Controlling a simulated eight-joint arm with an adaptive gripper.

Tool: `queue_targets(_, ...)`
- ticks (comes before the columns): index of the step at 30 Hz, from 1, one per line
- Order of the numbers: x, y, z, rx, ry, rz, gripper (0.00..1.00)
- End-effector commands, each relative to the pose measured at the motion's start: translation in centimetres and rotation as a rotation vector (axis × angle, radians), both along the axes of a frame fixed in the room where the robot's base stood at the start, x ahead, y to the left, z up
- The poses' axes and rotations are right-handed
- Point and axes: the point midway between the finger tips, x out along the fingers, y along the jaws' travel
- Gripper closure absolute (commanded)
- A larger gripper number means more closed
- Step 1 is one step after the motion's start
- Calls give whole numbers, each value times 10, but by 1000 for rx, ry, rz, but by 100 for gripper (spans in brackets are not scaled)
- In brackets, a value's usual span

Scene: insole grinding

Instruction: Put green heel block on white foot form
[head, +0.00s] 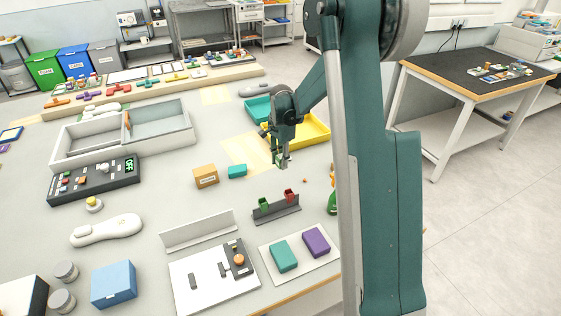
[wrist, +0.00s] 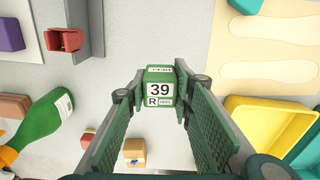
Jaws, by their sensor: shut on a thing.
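My gripper (head: 282,158) is shut on a green heel block (wrist: 159,75) with a white label reading "39 R" in the wrist view. The block sits between both fingertips, above the grey table. In the head view the gripper hangs over the table, right of the middle, in front of the yellow tray; the block is small there. A white foot form (head: 107,230) lies on the table at the left in the head view, well apart from my gripper. The foot form does not show in the wrist view.
A small rack (head: 276,209) with green and red holders stands in front of my gripper. An orange box (head: 206,176) and a teal block (head: 237,171) lie to its left. A yellow tray (head: 314,133) is behind it. A green bottle (wrist: 47,127) is nearby.

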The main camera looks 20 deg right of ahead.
Motion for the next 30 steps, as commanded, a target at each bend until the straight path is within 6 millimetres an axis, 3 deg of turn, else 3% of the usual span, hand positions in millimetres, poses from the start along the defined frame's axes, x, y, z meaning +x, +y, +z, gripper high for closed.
queue_targets(11,1,1,0,0,0,2,89)
queue_targets(17,7,13,1,0,0,29,89)
queue_targets(23,23,46,4,0,0,104,89)
queue_targets(30,49,111,9,0,0,246,89)
